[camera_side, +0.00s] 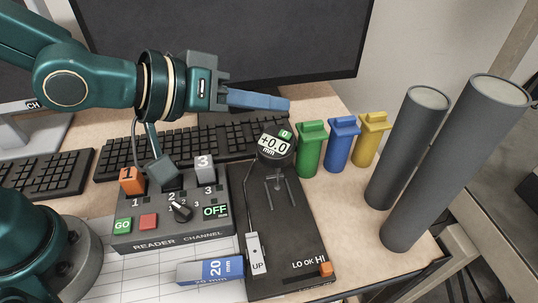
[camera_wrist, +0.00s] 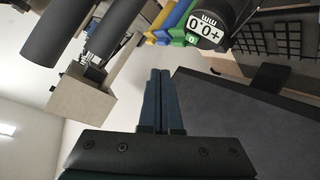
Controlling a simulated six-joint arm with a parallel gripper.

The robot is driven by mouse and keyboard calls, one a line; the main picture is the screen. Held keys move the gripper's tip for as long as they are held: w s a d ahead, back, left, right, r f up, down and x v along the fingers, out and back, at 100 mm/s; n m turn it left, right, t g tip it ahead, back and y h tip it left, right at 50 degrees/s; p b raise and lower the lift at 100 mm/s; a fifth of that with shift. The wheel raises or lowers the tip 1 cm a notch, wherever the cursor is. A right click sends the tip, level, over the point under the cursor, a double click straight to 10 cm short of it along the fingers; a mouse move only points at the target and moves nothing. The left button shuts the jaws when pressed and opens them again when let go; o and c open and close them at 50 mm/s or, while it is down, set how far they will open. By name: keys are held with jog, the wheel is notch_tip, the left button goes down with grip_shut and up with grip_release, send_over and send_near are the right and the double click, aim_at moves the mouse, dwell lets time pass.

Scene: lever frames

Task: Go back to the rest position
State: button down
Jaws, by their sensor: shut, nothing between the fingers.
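My gripper (camera_side: 284,103) is held level above the table in the side view, pointing right, in front of the monitor. Its blue fingers are together with nothing between them. The fingers also show shut in the wrist view (camera_wrist: 161,74). Below and left of it is the READER CHANNEL box (camera_side: 175,208) with an orange block 1, a grey block 3, a GO button, a red button, a dial and an OFF display. To the right of the box is a dark lever panel (camera_side: 290,235) with a gauge reading +0.0 mm (camera_side: 275,146). My gripper touches none of these.
A blue block marked 20 mm (camera_side: 210,270) lies in front of the box. Green (camera_side: 310,150), blue (camera_side: 341,146) and yellow (camera_side: 371,140) bins stand right of the gauge. Two tall grey cylinders (camera_side: 405,150) (camera_side: 460,165) stand at the table's right edge. A keyboard (camera_side: 200,143) lies behind.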

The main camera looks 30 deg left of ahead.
jog(key=shift+a, duration=0.1)
jog(key=s+a+r+n+t+y, duration=0.15)
jog(key=a+r+y, duration=0.3)
jog(key=a, duration=0.75)
jog(key=s+a+f+m+g, duration=0.1)
jog(key=s+a+f+g, duration=0.1)
jog(key=s, duration=0.4)
jog(key=s+a+f+m+g+y, duration=0.1)
jog(key=s+a+f+g, duration=0.1)
jog(key=s+f+g, duration=0.2)
jog(key=s+g, duration=0.1)
jog(key=s, duration=0.2)
jog(key=shift+a+f, duration=0.15)
jog(key=shift+f, duration=0.15)
